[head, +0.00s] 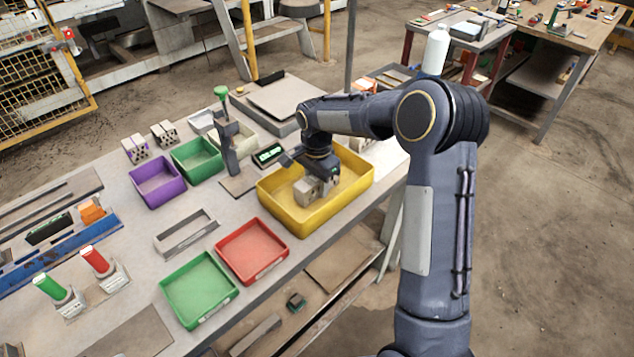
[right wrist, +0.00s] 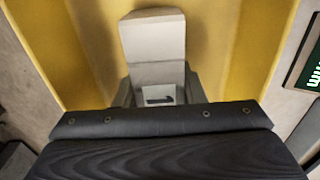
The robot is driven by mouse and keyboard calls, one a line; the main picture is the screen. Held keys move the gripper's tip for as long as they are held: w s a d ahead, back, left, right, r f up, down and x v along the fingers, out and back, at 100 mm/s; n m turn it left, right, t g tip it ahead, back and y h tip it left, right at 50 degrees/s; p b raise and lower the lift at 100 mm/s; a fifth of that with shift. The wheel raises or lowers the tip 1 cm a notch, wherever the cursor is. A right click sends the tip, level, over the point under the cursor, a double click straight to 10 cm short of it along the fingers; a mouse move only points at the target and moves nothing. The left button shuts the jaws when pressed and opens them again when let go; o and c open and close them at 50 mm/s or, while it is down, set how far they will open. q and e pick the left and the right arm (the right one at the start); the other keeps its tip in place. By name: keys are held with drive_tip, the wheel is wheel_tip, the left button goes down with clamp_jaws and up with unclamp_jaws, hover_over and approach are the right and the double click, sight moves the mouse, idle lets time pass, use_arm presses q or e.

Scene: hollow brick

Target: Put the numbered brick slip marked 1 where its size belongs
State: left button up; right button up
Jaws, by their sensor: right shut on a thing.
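My right gripper (head: 318,180) is down inside the yellow bin (head: 350,195). In the right wrist view its fingers (right wrist: 158,94) are shut on a pale brick slip (right wrist: 158,88). A dark mark shows on the slip's near face; it looks like a 1 lying on its side, partly cut off by the gripper body. Another pale block surface (right wrist: 153,35) shows just beyond; I cannot tell whether it is a separate piece. In the head view, pale grey pieces (head: 304,191) show below the gripper in the bin. My left gripper is not in view.
A red tray (head: 251,250), a green tray (head: 199,290), a purple bin (head: 157,181) and a green bin (head: 196,157) stand on the bench. A grey frame (head: 187,233), a green-topped upright tool (head: 229,150) and a small display (head: 268,155) stand nearby. Holed bricks (head: 136,148) lie behind.

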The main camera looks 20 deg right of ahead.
drive_tip(key=shift+f, duration=0.15)
drive_tip(key=o, duration=1.1)
drive_tip(key=shift+o, duration=0.2)
wheel_tip(320, 180, up, 11)
drive_tip(key=shift+r, duration=0.1)
drive_tip(key=shift+s+r, duration=0.1)
drive_tip(key=shift+r, duration=0.5)
drive_tip(key=s+r+n+t+y, duration=0.1)
drive_tip(key=s+r+n+t, duration=0.15)
drive_tip(key=s, duration=0.65)
drive_tip(key=s+r+n+t+y, duration=0.1)
drive_tip(key=s+r+n, duration=0.25)
drive_tip(key=s, duration=0.45)
drive_tip(key=s+a+f+n+t+y, duration=0.1)
drive_tip(key=s+a+f+n, duration=0.1)
drive_tip(key=s, duration=0.4)
drive_tip(key=s+a+f+n+t, duration=0.1)
drive_tip(key=s+a+f+n, duration=0.2)
drive_tip(key=s, duration=0.4)
drive_tip(key=shift+s+a+f+n+y, duration=0.25)
drive_tip(key=shift+f+n+y, duration=0.15)
drive_tip(key=shift+f+n, duration=0.4)
